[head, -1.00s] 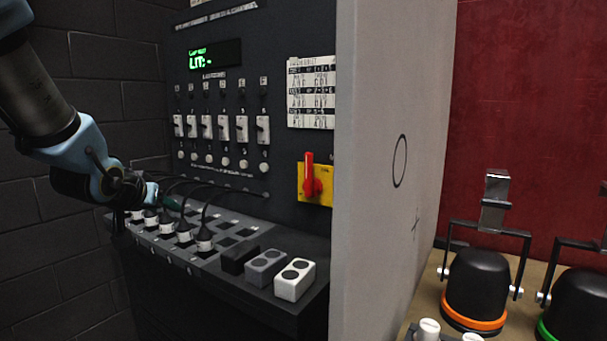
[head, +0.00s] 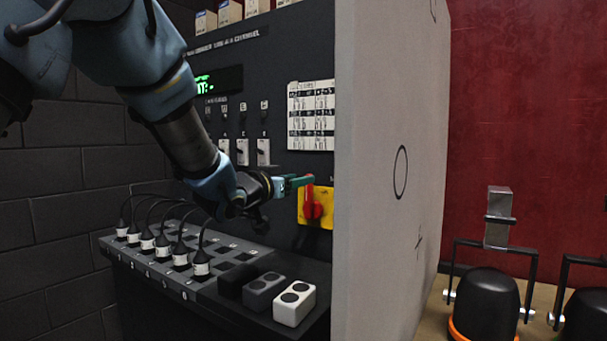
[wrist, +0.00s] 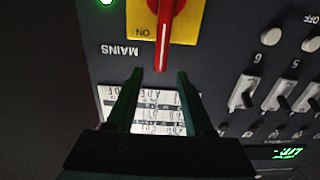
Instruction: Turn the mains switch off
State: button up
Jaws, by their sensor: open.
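The mains switch is a red rotary handle (head: 312,203) on a yellow plate (head: 328,218), on the dark panel at the right. The handle stands upright in the head view. In the wrist view, the red handle (wrist: 165,40) shows upside down, with the words MAINS and ON beside it. My gripper (head: 303,181) is at the upper end of the handle in the head view. In the wrist view, my gripper's (wrist: 158,78) two green fingers are apart, with the handle's tip between or just beyond them. I cannot tell if they touch it.
A printed chart (head: 311,115) is on the panel above the switch. White slide switches (head: 263,151) are left of it. Plugged cables (head: 201,262) and small blocks (head: 294,304) are on the ledge below. A grey partition (head: 390,200) stands close on the right.

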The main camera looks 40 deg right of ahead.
jog(key=shift+p+x, duration=0.3)
jog(key=shift+x, duration=1.2)
grip_shut()
dwell(0.4)
